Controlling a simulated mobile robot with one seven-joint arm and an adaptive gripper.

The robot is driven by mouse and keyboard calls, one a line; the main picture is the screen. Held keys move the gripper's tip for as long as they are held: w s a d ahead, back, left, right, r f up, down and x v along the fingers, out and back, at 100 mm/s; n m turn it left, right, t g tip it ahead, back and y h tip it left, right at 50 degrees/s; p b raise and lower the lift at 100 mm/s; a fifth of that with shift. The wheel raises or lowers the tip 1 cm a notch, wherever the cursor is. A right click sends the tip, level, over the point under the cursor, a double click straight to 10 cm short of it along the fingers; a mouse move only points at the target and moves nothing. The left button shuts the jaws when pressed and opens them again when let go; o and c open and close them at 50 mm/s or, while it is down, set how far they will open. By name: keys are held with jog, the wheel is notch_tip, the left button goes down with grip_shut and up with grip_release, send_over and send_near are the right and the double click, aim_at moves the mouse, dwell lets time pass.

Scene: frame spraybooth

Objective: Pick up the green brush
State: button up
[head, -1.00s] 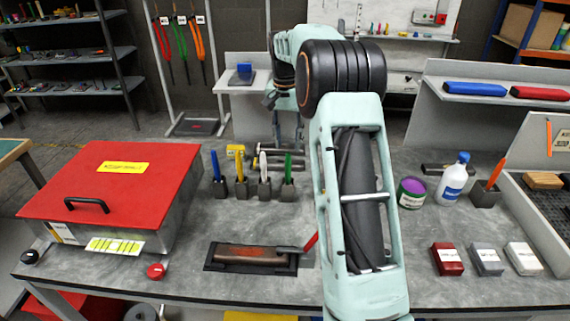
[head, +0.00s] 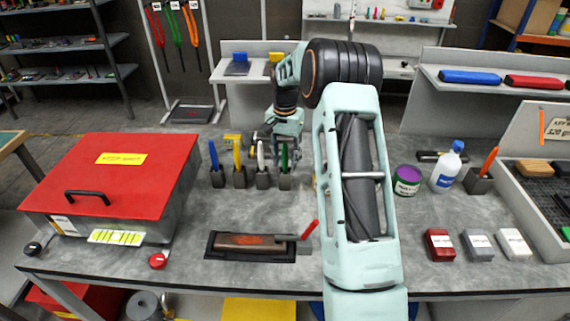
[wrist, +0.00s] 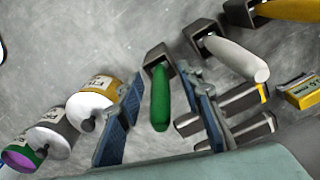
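The green brush (head: 284,158) stands handle up in a small dark holder (head: 285,182), at the right end of a row of holders on the bench. In the wrist view, its green handle (wrist: 160,100) shows between the two blue-padded fingers of my gripper (wrist: 160,74). The fingers are open, with a visible gap on each side of the handle. In the head view, my gripper (head: 287,148) is just behind and above the green brush and partly hidden by it. The brush's lower end is hidden in the holder.
White (head: 261,156), yellow (head: 237,155) and blue (head: 213,156) handles stand in holders to the left. A red-lidded box (head: 115,170) is further left. A purple-lidded can (head: 407,180) and white bottle (head: 448,168) stand right. Bench is clear between the row and the dark tray (head: 215,250).

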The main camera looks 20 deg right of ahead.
aim_at(285, 143)
jog(key=shift+f, duration=0.35)
jog(key=shift+c, duration=0.3)
grip_shut()
notch_tip(285, 143, up, 10)
jog(key=shift+r+b, duration=0.1)
jog(key=shift+b, duration=0.6)
